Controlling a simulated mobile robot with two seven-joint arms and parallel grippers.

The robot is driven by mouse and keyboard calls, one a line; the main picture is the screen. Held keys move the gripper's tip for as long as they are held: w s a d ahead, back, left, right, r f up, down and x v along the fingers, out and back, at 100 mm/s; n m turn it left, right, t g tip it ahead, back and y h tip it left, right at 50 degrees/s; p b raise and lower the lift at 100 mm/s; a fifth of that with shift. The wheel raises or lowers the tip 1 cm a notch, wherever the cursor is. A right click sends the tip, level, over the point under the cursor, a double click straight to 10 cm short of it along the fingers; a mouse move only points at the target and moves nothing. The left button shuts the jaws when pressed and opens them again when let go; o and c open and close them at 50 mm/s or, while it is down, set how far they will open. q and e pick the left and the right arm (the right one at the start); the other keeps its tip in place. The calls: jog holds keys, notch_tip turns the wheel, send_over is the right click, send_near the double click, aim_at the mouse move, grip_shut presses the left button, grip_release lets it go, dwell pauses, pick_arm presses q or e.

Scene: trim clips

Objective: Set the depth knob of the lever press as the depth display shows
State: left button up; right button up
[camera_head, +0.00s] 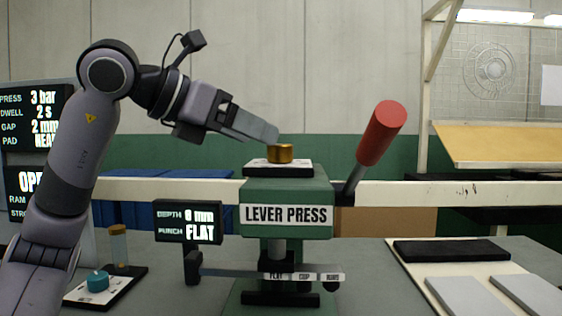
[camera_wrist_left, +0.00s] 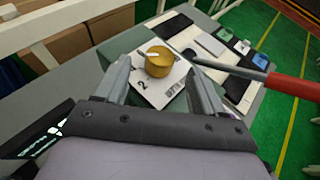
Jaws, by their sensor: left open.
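The lever press (camera_head: 288,195) is green and stands in the middle of the head view. Its brass depth knob (camera_head: 280,153) sits on a white dial plate on top. In the left wrist view the knob (camera_wrist_left: 159,65) carries a white pointer mark toward its upper left; a 2 shows on the plate, other figures are partly hidden. The depth display (camera_head: 188,222) reads a blurred figure like 8 mm, with punch FLAT. My left gripper (camera_head: 275,138) is open at the knob, its fingers on either side; I cannot tell whether they touch it. My right gripper is out of view.
The red-handled lever (camera_head: 382,132) rises right of the knob, close by. A larger display (camera_head: 36,120) stands at the left, behind my left arm. A pale board (camera_head: 420,275) with pads lies at the right.

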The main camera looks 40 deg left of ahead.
aim_at(282, 146)
pick_arm(q)
jog(key=x, duration=0.6)
jog(key=shift+w+d+f, duration=0.15)
jog(key=shift+w+f, duration=0.05)
jog(key=shift+w, duration=0.1)
jog(key=c, duration=1)
